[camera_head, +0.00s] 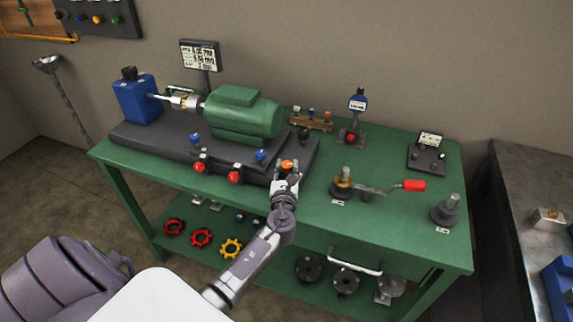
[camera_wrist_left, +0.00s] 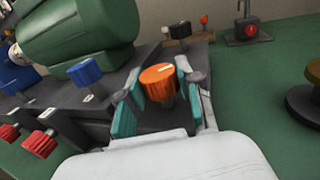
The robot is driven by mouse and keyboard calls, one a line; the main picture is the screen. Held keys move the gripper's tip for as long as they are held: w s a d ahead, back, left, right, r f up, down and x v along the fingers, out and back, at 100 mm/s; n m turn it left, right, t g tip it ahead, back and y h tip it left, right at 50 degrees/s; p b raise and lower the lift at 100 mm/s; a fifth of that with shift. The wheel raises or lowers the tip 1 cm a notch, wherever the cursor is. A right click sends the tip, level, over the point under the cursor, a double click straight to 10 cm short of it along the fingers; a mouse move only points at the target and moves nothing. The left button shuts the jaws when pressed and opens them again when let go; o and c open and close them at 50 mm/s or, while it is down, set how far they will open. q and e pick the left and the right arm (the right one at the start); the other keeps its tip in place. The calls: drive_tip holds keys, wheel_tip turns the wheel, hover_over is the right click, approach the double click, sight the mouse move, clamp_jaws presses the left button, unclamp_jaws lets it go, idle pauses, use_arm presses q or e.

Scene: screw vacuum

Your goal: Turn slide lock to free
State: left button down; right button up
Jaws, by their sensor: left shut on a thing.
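The orange knob (camera_head: 287,164), which appears to be the slide lock, stands at the right front end of the dark machine base (camera_head: 145,142). In the left wrist view the knob (camera_wrist_left: 158,82) has a white mark on its top, pointing toward the right. My left gripper (camera_head: 285,178) is at the knob, with its teal-padded fingers on either side of it, shut on it. The fingers hide the lower part of the knob in the head view. No lettering for locked or free is readable. My right gripper is not in view.
Blue knobs (camera_head: 261,157) and red knobs (camera_head: 234,177) sit left of the gripper. The green motor (camera_head: 240,115) stands behind. A crank with a red handle (camera_head: 414,185) lies to the right on the green bench (camera_head: 300,218).

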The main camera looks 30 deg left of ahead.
use_arm(q)
drive_tip(key=n+g+y, duration=0.1)
drive_tip(key=n+y, duration=0.1)
drive_tip(key=shift+w+d+f+g+y+b, duration=0.1)
drive_tip(key=shift+d+g+y+b, duration=0.05)
drive_tip(key=shift+g+y+b, duration=0.2)
drive_tip(key=n+g+y+b, duration=0.1)
drive_tip(key=n+g+y, duration=0.1)
drive_tip(key=g, duration=0.1)
drive_tip(key=shift+f+n+y+b, duration=0.1)
drive_tip(key=shift+n+y+b, duration=0.2)
drive_tip(key=shift+y+b, duration=0.1)
drive_tip(key=n+g+y+b, duration=0.1)
drive_tip(key=n+g+b, duration=0.1)
drive_tip(key=g+b, duration=0.1)
drive_tip(key=n+g+y+b, duration=0.2)
drive_tip(key=n+g+b, duration=0.1)
drive_tip(key=g, duration=0.2)
drive_tip(key=shift+w+n, duration=0.1)
drive_tip(key=shift+n, duration=0.2)
drive_tip(key=shift+n+g+y+b, duration=0.25)
drive_tip(key=shift+n+g+b, duration=0.65)
drive_tip(key=shift+g, duration=0.35)
drive_tip(key=shift+r, duration=0.2)
drive_tip(key=c, duration=0.7)
unclamp_jaws()
drive_tip(key=shift+c, duration=0.2)
